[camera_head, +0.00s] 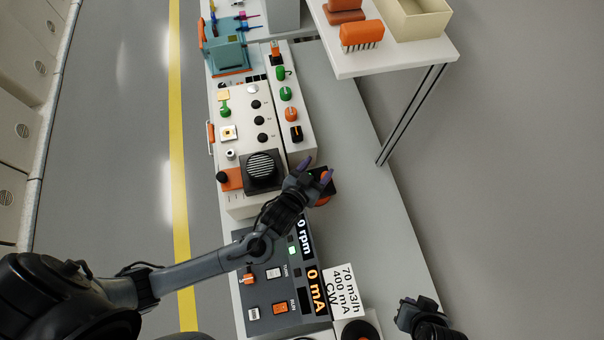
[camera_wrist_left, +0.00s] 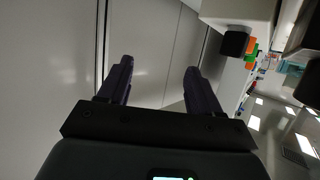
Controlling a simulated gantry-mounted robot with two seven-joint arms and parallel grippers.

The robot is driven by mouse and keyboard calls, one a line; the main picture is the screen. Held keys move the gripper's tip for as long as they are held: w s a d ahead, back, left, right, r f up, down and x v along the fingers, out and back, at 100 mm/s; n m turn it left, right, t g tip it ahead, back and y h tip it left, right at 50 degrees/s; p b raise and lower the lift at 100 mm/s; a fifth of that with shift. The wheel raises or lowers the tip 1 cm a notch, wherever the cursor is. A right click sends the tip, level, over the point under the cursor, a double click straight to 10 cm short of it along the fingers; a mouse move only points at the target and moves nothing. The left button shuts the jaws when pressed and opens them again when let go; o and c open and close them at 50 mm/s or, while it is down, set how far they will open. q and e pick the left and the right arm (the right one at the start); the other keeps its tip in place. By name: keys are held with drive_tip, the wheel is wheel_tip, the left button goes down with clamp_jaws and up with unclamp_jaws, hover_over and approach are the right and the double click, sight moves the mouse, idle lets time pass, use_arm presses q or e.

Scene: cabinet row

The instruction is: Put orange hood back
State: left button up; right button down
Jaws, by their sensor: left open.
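An orange block with a row of pins underneath (camera_head: 361,33) lies on the white side table, with a darker orange-brown piece (camera_head: 344,14) behind it. An orange part (camera_head: 323,201) on a black body sits just beside my left gripper (camera_head: 318,169) and is partly hidden by it. I cannot tell which orange part is the hood. My left gripper is open, and nothing shows between its fingers in the left wrist view (camera_wrist_left: 157,72). It is at the right edge of the bench, near the black grille. My right gripper (camera_head: 418,314) is at the bottom right; its jaws are unclear.
The white side table (camera_head: 432,48) bears a cream bin (camera_head: 414,20). The bench carries a white panel with knobs (camera_head: 240,125), a black round grille (camera_head: 262,170), a teal device (camera_head: 228,52) and a dark display panel (camera_head: 285,280). The grey strip right of the panels is mostly clear.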

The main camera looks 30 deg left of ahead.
use_arm(q)
drive_tip(key=s+a+r+g, duration=0.1)
drive_tip(key=s+a+g, duration=0.3)
drive_tip(key=s, duration=0.6)
drive_tip(key=s+a+r+m+g, duration=0.1)
drive_tip(key=s+a+g, duration=0.3)
drive_tip(key=s, duration=0.6)
drive_tip(key=shift+m+g, duration=0.3)
drive_tip(key=shift+g, duration=0.9)
drive_tip(key=shift+r, duration=0.1)
wheel_tip(320, 180, up, 19)
drive_tip(key=p, duration=1.8)
drive_tip(key=shift+f+p, duration=0.2)
drive_tip(key=shift+p, duration=0.2)
